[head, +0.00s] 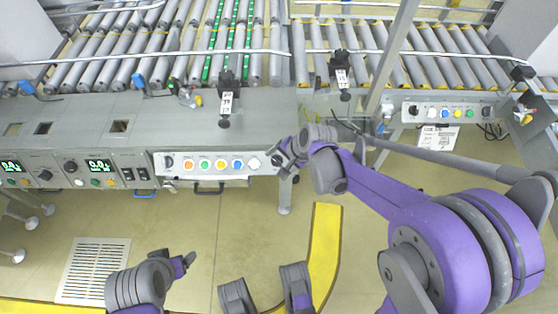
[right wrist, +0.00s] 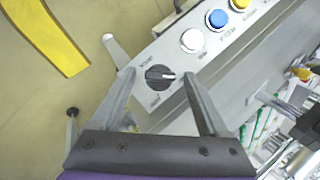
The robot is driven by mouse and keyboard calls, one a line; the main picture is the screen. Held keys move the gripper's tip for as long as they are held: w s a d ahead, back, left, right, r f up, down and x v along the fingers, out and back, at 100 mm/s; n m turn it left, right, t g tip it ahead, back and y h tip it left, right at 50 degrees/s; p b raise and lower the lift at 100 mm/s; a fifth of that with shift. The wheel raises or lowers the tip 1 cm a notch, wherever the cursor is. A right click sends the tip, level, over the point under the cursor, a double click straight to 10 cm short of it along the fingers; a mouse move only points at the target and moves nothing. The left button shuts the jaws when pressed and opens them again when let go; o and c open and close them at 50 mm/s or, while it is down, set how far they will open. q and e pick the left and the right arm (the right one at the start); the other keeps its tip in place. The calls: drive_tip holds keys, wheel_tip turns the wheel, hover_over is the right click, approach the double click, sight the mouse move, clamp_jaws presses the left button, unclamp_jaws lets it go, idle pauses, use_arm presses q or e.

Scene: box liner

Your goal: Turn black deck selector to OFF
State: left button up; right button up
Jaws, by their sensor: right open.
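The black deck selector (right wrist: 159,76) is a round knob at the end of a light grey control panel, beside a white button. Its pale pointer mark points right in the right wrist view; the small labels around it are not readable. My right gripper (right wrist: 160,84) is open, with one finger on each side of the knob and visible gaps to it. In the head view my right gripper (head: 282,158) is at the right end of the panel (head: 216,173) and partly hides the knob. My left gripper (head: 186,262) is low over the floor, far from the panel; its jaw opening is unclear.
The panel also has white (right wrist: 192,40), blue (right wrist: 216,18) and other coloured buttons, and another black knob (head: 168,161) at its left end. Roller conveyors (head: 170,50) lie behind. A similar panel (head: 449,111) stands further right. Open floor lies in front.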

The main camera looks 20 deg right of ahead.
drive_tip(key=shift+f, duration=0.1)
clamp_jaws()
idle(0.4)
drive_tip(key=m+t, duration=0.1)
drive_tip(key=m+y+b, duration=0.1)
drive_tip(key=m, duration=0.1)
drive_tip(key=shift+s+d+f+t, duration=0.1)
drive_tip(key=shift+f+t, duration=0.05)
drive_tip(key=shift+t, duration=0.25)
drive_tip(key=m+t+b, duration=0.1)
drive_tip(key=m+t, duration=0.1)
drive_tip(key=m, duration=0.2)
drive_tip(key=shift+s+f+m, duration=0.1)
drive_tip(key=shift+s+m, duration=0.05)
drive_tip(key=shift+m, duration=0.25)
drive_tip(key=shift+t+b, duration=0.3)
drive_tip(key=shift+t, duration=0.1)
